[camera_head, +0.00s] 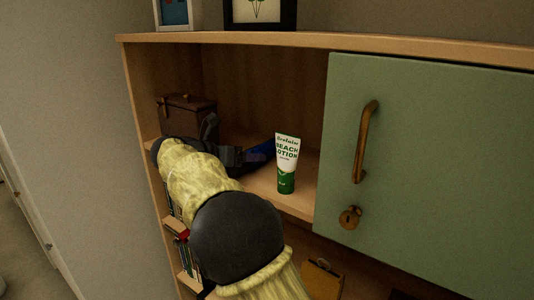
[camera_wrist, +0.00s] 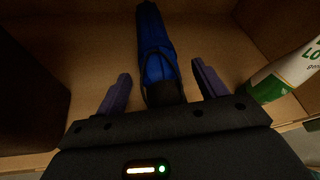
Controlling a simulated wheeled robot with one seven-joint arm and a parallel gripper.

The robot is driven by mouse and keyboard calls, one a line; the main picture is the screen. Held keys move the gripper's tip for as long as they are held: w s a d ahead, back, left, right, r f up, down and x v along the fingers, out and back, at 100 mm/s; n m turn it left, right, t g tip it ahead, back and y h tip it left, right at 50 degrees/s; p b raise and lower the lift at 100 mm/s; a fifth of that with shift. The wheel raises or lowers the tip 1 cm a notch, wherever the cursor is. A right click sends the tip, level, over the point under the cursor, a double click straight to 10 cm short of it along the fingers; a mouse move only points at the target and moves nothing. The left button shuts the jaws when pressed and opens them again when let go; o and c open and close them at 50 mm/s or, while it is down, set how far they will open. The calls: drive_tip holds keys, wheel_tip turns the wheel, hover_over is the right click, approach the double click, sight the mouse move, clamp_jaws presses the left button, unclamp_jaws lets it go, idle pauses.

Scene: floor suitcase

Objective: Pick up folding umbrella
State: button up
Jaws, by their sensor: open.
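The blue folding umbrella (camera_wrist: 154,45) lies on the shelf in the wrist view, its dark handle end pointing toward me. My gripper (camera_wrist: 160,86) is open, with one finger on each side of the umbrella's handle end. I cannot tell whether either finger touches it.
A green and white beach lotion tube (camera_head: 287,165) stands just right of my gripper, also in the wrist view (camera_wrist: 285,74). A brown box (camera_head: 188,112) stands at the left of the shelf. A green cabinet door (camera_head: 430,150) closes off the right side.

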drive_tip(key=c, duration=1.3)
drive_tip(key=shift+o, duration=0.2)
drive_tip(key=shift+r, duration=0.1)
drive_tip(key=shift+s+a+r+b, duration=0.1)
drive_tip(key=shift+b, duration=0.3)
drive_tip(key=r, duration=0.2)
drive_tip(key=r+b, duration=0.1)
drive_tip(key=r, duration=0.3)
drive_tip(key=shift+s+a+r, duration=0.25)
drive_tip(key=shift+r, duration=0.1)
drive_tip(key=s+a+b, duration=0.4)
drive_tip(key=s+a, duration=0.7)
drive_tip(key=s, duration=0.4)
drive_tip(key=shift+a, duration=0.35)
